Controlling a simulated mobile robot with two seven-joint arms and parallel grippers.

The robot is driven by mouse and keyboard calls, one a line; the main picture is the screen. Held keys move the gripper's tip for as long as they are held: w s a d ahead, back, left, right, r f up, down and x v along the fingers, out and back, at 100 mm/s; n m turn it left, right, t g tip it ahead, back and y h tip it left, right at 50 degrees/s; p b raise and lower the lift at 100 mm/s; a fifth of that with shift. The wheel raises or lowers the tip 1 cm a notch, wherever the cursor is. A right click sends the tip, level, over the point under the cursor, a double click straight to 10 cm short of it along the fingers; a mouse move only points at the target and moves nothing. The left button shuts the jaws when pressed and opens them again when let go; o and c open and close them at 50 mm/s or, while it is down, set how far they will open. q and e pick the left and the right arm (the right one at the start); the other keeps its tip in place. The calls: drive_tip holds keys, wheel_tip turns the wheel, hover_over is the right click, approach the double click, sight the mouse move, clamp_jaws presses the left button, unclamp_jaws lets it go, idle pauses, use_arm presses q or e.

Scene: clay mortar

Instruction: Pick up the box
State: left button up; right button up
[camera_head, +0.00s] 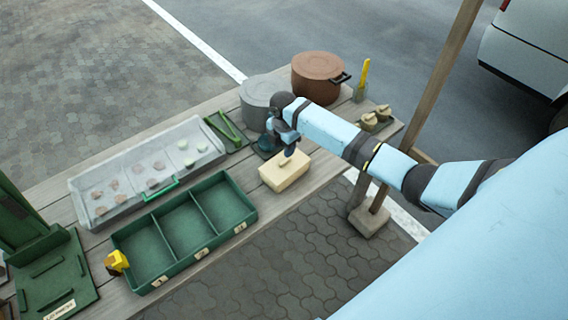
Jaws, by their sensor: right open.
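The box is a small pale yellow block-shaped box (286,174) near the front edge of the wooden table, right of the green tray. My right gripper (288,153) is above the box at the end of my light blue right arm, which comes in from the right. The gripper is open, with its fingers pointing down close to the top of the box. I cannot tell whether a fingertip touches it. My left gripper is not in view.
A green compartment tray (187,228) and a clear-lidded tray (146,171) are to the left. A grey pot (262,98) and a brown pot (318,77) stand behind the gripper. A wooden post (440,80) rises on the right. Bare table lies right of the box.

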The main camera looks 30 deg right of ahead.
sight(283, 162)
drive_tip(key=f, duration=0.3)
drive_tip(key=f+p, duration=0.1)
drive_tip(key=f, duration=0.2)
drive_tip(key=shift+a+f, duration=0.2)
drive_tip(key=shift+f, duration=0.05)
drive_tip(key=shift+c, duration=0.2)
clamp_jaws()
